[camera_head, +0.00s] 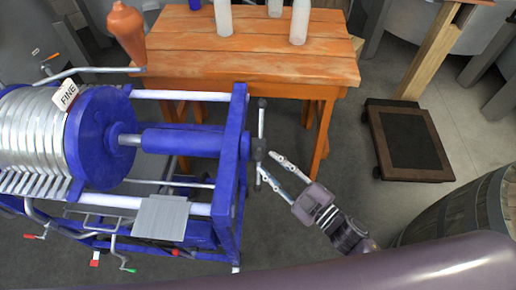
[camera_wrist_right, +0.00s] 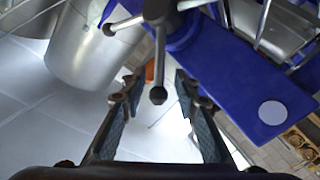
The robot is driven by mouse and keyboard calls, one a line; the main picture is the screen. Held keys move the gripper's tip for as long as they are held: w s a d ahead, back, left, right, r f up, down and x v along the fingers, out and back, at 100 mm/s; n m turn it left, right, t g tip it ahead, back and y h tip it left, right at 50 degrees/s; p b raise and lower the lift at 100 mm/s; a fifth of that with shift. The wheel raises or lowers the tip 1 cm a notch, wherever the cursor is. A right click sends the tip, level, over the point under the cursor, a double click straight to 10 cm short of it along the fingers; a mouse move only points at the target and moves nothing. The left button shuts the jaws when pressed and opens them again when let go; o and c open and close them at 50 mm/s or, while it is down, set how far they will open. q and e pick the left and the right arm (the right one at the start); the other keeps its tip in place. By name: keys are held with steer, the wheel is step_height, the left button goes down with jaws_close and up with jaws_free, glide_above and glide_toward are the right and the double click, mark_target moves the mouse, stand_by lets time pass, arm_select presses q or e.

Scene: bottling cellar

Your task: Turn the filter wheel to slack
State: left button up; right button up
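The filter (camera_head: 100,140) is a blue machine with a stack of silvery plates, at the left of the head view. Its dark spoked wheel (camera_head: 258,149) is at the right end of the blue frame, seen almost edge-on. In the right wrist view the wheel's hub (camera_wrist_right: 158,10) is at the top, with knob-ended spokes. One spoke points down between my fingers in the picture; I cannot tell whether they touch it. My right gripper (camera_head: 266,161) is open at the wheel's lower right, and it also shows in the wrist view (camera_wrist_right: 154,80). My left gripper is out of view.
An orange wooden table (camera_head: 270,65) with pale bottles (camera_head: 300,20) stands behind the filter. A "FINE" sign (camera_head: 68,95) is on the plates. A dark wheeled platform (camera_head: 410,145) and a barrel (camera_head: 455,215) are at the right.

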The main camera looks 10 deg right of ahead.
mark_target(258, 153)
steer(key=p+x, duration=0.1)
steer(key=x, duration=0.5)
steer(key=shift+c, duration=0.6)
jaws_close()
